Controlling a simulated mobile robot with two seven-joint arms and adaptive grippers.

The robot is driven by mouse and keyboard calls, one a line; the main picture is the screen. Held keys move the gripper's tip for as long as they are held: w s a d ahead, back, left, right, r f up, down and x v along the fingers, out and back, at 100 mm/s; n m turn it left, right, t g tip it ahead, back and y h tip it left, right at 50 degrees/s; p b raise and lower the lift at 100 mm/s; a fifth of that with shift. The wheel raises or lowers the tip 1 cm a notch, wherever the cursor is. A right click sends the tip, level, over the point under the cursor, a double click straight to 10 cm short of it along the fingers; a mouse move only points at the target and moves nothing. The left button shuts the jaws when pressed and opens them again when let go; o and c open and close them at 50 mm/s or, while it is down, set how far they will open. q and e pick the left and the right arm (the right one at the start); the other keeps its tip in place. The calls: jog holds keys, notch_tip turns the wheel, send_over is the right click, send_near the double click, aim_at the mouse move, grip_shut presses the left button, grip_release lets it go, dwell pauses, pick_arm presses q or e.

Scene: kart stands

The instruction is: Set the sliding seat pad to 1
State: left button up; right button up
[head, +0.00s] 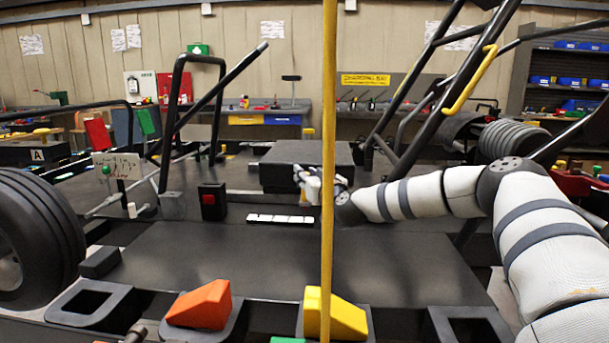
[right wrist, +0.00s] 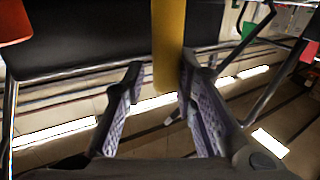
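A thick dark block that looks like the seat pad (head: 290,163) sits behind the middle of the black kart floor. A white strip with dark marks (head: 280,219) lies in front of it; its markings are too small to read. My right gripper (head: 308,184) reaches in from the right at the pad's front face. Contact with the pad cannot be told. In the right wrist view, my right gripper (right wrist: 162,76) has its fingers apart, with a yellow bar (right wrist: 168,45) showing between or beyond them. My left gripper is not in view.
A thin yellow pole (head: 328,90) stands upright in front, crossing the view of my right gripper. An orange wedge (head: 203,305) and a yellow wedge (head: 343,317) are at the near edge. Black roll-bar tubes (head: 425,90) rise right. The floor plate (head: 240,265) is bare.

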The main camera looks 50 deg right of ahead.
jog(key=shift+o, duration=0.4)
jog(key=shift+s+d, duration=0.1)
jog(key=v, duration=1.2)
jog(key=shift+f, duration=0.1)
